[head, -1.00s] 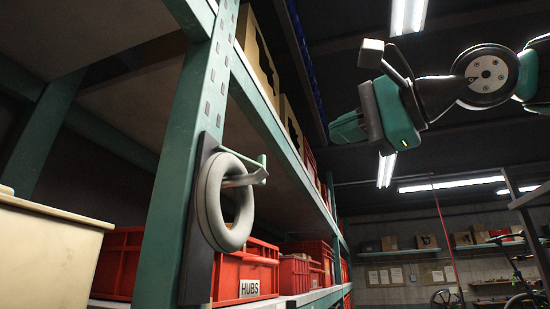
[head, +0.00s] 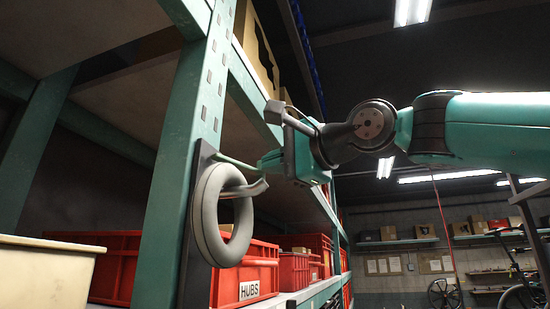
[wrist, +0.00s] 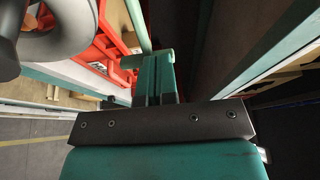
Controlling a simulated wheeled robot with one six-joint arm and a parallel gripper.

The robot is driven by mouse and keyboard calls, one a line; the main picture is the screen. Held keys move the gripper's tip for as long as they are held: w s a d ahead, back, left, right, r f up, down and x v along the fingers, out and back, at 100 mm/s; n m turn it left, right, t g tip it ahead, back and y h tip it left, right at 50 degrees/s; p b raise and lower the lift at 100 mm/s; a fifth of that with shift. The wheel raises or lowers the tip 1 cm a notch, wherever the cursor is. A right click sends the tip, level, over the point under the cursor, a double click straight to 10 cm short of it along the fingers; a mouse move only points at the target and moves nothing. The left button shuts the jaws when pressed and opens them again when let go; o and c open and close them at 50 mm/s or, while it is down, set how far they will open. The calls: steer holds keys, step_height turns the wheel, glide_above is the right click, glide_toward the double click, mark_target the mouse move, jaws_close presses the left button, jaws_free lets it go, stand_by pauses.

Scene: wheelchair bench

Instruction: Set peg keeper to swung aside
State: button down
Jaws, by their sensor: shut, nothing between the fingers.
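A pale green peg keeper (head: 234,163) reaches out from a dark plate on the shelf post, just above a metal peg (head: 246,189). A grey tyre (head: 208,215) hangs on the peg. My gripper (head: 263,161) is shut and empty, with its fingertips at the outer end of the keeper. That end is partly hidden by the fingers in the head view. In the wrist view, the keeper's rod (wrist: 138,25) and crosspiece lie right by the tips of my gripper (wrist: 153,72). I cannot tell whether they touch. The tyre (wrist: 60,30) is at the upper left there.
The green shelf post (head: 180,150) stands close to the left of my gripper. A red bin (head: 243,272) labelled HUBS and further red bins sit on the shelf behind the tyre. A cream bin (head: 45,270) is at the lower left. The aisle at right is open.

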steer(key=shift+w+a+p, duration=0.3)
steer(key=shift+w+p, duration=0.1)
steer(key=shift+w, duration=0.1)
steer(key=shift+w+a+p, duration=0.3)
steer(key=shift+w+p, duration=0.1)
steer(key=shift+w, duration=0.1)
steer(key=shift+d, duration=0.15)
